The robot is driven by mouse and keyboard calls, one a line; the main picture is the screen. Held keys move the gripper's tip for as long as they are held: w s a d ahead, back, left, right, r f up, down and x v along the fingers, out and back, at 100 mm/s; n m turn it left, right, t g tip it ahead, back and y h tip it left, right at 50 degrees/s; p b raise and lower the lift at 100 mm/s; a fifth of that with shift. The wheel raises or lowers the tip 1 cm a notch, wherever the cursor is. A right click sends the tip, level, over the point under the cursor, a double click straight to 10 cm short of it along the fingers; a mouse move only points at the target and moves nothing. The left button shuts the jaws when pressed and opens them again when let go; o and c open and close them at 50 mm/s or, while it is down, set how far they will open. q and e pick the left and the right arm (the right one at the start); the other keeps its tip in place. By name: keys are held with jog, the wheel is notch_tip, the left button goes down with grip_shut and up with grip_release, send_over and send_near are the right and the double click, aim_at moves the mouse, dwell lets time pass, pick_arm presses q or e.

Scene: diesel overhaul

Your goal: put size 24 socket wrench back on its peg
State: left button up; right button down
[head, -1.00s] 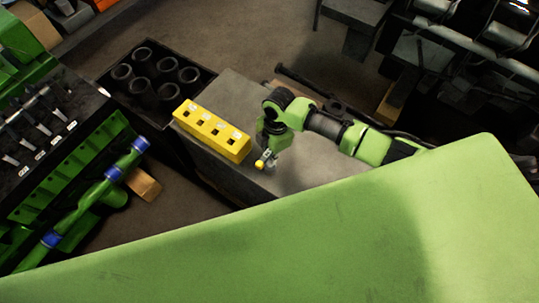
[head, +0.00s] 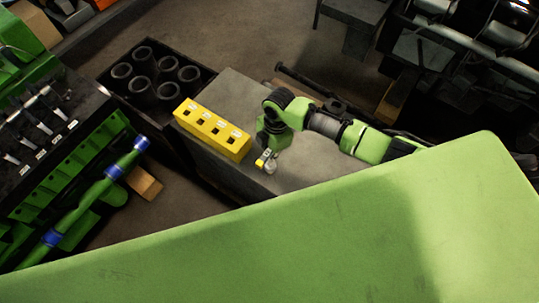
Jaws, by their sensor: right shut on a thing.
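My right gripper (head: 266,157) is at the front edge of the grey bench, right of the yellow block. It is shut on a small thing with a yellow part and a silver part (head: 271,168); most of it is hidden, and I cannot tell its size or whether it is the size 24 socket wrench. On the dark rack (head: 61,142) at the left, several silver tools (head: 33,114) sit in rows beside small white labels. I cannot read the labels or pick out an empty peg. My left gripper is not in view.
The yellow block (head: 212,127) with square holes stands on the grey bench (head: 235,88). A dark tray (head: 117,100) holds several black cylinders. A green pipe with blue bands (head: 94,193) is at the left. A long dark bar (head: 303,80) lies behind my right arm.

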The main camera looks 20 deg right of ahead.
aim_at(269, 150)
jog(key=shift+f+b, duration=0.75)
jog(key=shift+f, duration=0.35)
jog(key=c, duration=1.5)
grip_release()
jog(key=shift+r, duration=0.15)
notch_tip(269, 150, up, 9)
jog(key=p, duration=0.9)
